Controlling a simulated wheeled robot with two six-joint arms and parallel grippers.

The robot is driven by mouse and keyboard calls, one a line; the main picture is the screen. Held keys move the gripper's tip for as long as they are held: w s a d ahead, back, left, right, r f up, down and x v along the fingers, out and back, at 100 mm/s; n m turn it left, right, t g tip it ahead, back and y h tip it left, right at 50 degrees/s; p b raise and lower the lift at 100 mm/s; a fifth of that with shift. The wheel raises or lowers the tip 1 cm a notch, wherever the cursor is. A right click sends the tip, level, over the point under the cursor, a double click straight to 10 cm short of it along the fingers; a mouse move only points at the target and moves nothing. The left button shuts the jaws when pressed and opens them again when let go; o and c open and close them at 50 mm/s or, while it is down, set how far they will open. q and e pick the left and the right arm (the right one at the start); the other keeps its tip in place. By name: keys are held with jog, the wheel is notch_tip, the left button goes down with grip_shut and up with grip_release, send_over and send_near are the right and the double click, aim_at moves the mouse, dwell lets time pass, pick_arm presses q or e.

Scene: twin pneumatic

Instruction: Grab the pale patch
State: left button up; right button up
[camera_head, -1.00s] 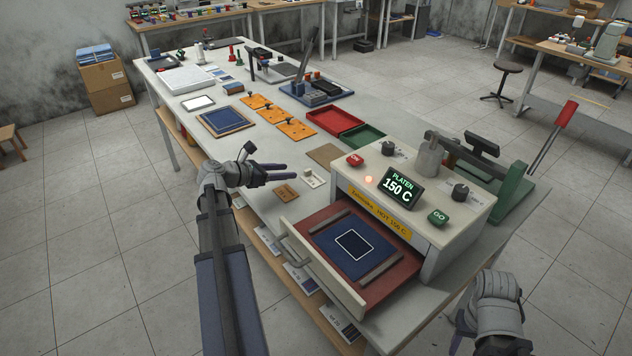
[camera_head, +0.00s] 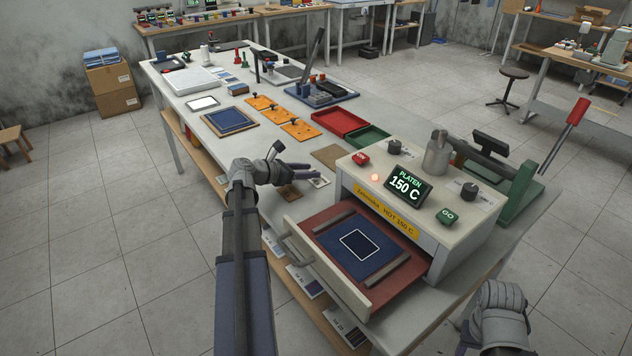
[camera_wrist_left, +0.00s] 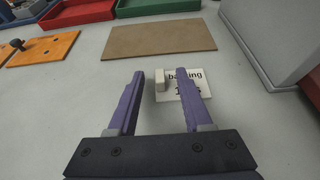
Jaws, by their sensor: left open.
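A small pale upright piece (camera_wrist_left: 160,80) stands at the left end of a white card (camera_wrist_left: 199,88) with partly hidden lettering. In the head view this pale piece and card (camera_head: 319,182) lie on the bench left of the press. My left gripper (camera_head: 304,173) is open, just short of them. In the left wrist view its two purple fingers (camera_wrist_left: 161,80) point at the card, with the pale piece between the tips. I cannot tell whether they touch it. My right gripper (camera_head: 497,318) is at the lower right; its fingers are not clear.
The heat press (camera_head: 415,215) reads 150 C, and its drawer (camera_head: 330,277) is open with a blue pad (camera_head: 365,262) inside. A brown board (camera_head: 330,156), red tray (camera_head: 340,122) and green tray (camera_head: 366,138) lie beyond.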

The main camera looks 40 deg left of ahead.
pick_arm(q)
jog(key=shift+w+f, duration=0.1)
jog(key=shift+w, duration=0.15)
jog(key=shift+c, duration=0.2)
grip_shut()
